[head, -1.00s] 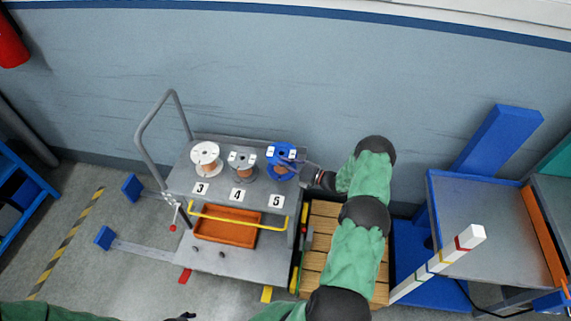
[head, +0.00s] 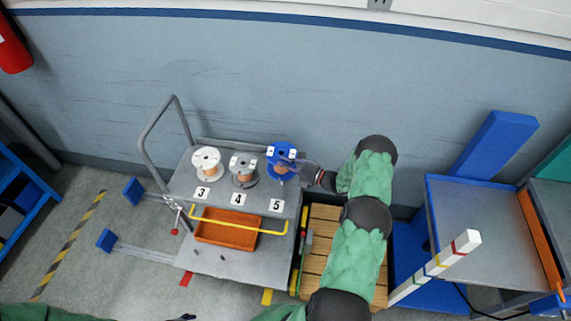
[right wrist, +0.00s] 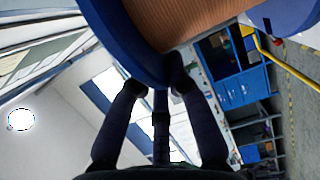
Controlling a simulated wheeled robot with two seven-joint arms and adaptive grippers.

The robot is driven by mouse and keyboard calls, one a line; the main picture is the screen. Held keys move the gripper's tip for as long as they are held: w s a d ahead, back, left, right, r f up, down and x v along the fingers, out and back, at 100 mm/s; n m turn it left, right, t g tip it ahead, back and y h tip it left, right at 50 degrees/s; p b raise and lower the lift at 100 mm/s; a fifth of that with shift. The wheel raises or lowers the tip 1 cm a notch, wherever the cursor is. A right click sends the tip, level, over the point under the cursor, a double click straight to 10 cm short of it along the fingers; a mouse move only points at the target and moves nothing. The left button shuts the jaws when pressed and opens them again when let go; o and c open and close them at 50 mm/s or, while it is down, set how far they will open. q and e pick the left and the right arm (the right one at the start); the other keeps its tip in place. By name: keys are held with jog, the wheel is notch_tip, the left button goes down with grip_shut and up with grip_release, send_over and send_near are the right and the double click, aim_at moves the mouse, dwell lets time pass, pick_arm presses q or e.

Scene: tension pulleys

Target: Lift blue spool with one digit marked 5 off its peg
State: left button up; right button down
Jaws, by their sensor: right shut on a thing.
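The blue spool (head: 281,152), with copper winding, is at the right end of the row on the grey cart, behind the label 5 (head: 276,205). My right gripper (head: 299,166) reaches it from the right and is shut on its rim. In the right wrist view the fingers (right wrist: 157,84) pinch the blue flange (right wrist: 135,45), with the copper winding (right wrist: 190,20) above. The spool appears slightly raised; its peg is hidden. Only a dark tip of my left gripper (head: 183,317) shows at the bottom edge, so its jaws cannot be judged.
A white spool (head: 206,160) and a grey spool (head: 243,166) stand to the left behind labels 3 and 4. An orange tray (head: 227,229) and a yellow bar (head: 240,225) are in front. The wall is behind the cart. A grey-topped blue table (head: 475,220) stands at right.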

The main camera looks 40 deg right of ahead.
jog(key=shift+r, duration=0.15)
jog(key=shift+r+p, duration=1.15)
jog(key=shift+r, duration=0.35)
jog(key=shift+r, duration=0.1)
jog(key=shift+r+p, duration=1.45)
jog(key=shift+r, duration=0.45)
